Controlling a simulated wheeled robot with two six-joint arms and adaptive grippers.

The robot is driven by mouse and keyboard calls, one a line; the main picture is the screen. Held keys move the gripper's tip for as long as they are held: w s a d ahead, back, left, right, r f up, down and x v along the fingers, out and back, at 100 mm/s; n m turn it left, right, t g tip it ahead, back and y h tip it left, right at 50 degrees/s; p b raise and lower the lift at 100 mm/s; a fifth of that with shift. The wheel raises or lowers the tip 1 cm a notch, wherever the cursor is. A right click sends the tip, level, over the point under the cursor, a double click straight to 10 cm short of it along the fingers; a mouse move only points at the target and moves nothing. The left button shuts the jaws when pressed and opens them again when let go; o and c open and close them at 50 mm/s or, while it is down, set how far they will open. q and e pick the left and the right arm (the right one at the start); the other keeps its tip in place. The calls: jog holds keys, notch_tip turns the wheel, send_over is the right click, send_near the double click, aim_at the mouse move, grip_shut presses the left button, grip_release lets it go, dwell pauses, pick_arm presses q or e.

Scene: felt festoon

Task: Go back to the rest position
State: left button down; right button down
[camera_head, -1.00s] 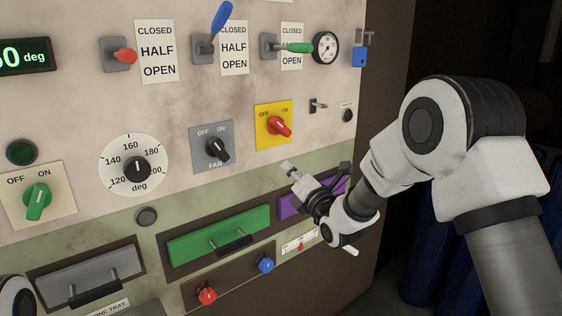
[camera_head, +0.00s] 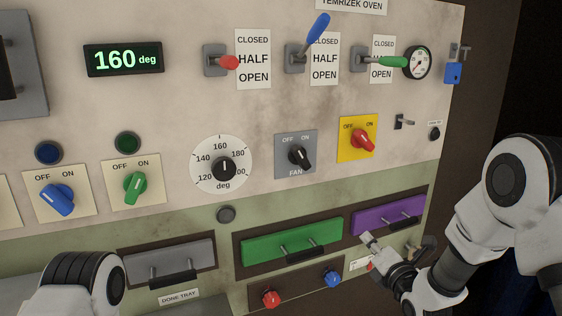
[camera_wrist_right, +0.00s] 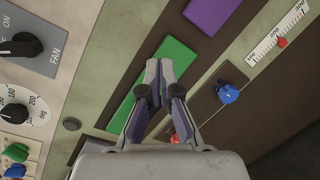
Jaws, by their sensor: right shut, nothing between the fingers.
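My right gripper (camera_head: 368,240) is at the lower right of the head view, in front of the panel, just below the purple drawer front (camera_head: 390,214). In the right wrist view its two fingers (camera_wrist_right: 160,68) are together, with nothing between them, and the green drawer front (camera_wrist_right: 186,57) lies behind them. My left arm shows only as a rounded link at the bottom left of the head view; its gripper is out of the picture.
The oven panel carries a display (camera_head: 123,60) reading 160 deg, a round dial (camera_head: 221,166), a black fan switch (camera_head: 300,157), a red switch (camera_head: 363,141) on yellow and several levers. Red (camera_head: 271,298) and blue (camera_head: 332,279) knobs sit low. Dark space lies to the right.

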jog(key=s+f+m+g, duration=0.2)
jog(key=s+f+g, duration=0.3)
jog(key=f, duration=1.1)
jog(key=s+f+m+g+h, duration=0.1)
jog(key=s+f+m+g, duration=0.4)
jog(key=s+f, duration=0.6)
jog(key=s+f+m+g+h, duration=0.1)
jog(key=s+f+m+g, duration=0.2)
jog(key=s+f+m, duration=0.75)
jog(key=s+d+r+m+g+h, duration=0.15)
jog(key=s+m+g, duration=0.25)
jog(key=s+m, duration=0.8)
jog(key=s+r+n+p, duration=0.1)
jog(key=s+r+p, duration=0.2)
jog(key=r+p, duration=1.1)
jog(key=shift+r+p, duration=0.3)
jog(key=shift+r, duration=0.45)
